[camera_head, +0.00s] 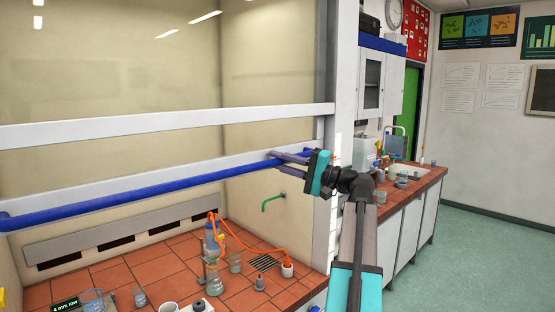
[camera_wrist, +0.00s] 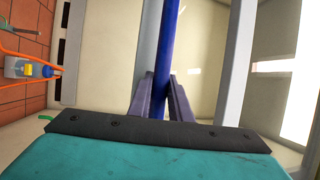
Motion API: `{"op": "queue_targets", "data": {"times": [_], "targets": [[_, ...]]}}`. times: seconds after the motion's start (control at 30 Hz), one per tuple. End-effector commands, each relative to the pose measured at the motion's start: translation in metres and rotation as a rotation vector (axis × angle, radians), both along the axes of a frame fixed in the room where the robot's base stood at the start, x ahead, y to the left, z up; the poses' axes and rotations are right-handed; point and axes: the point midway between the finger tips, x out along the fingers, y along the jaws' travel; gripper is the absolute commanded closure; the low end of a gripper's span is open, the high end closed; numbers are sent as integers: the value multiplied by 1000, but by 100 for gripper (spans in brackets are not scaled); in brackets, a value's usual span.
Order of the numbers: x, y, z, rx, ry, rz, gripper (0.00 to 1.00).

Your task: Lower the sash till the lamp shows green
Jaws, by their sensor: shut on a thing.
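The sash is a clear pane with a white lower rail (camera_head: 130,181) and a blue bar handle (camera_head: 110,203) along its front. It hangs part way up the hood opening, well above the tiled bench. My gripper (camera_head: 280,159) is at the handle's right end, its two purple-grey fingers shut on the blue bar. In the wrist view the bar (camera_wrist: 170,40) runs between the fingers (camera_wrist: 162,80). A small dark readout (camera_head: 65,303) at the lower left says "4 mm low". A yellow patch (camera_head: 2,298) shows at the left edge; I cannot tell whether it is the lamp.
Under the sash, the red-tiled bench (camera_head: 130,270) holds glassware, a blue-capped bottle (camera_head: 212,240) and orange tubing (camera_head: 250,244). A white fixed bar (camera_head: 165,125) crosses above. The hood's right post (camera_head: 345,80) is beside my arm. A sink bench (camera_head: 415,195) stands beyond; floor at right is clear.

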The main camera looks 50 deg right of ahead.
Motion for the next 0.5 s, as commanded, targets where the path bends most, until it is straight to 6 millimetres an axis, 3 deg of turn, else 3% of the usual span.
{"op": "queue_targets", "data": {"times": [0.03,0.5], "targets": [[0,1,-16,0,4,1,100],[-1,0,-108,0,4,-1,100]]}}
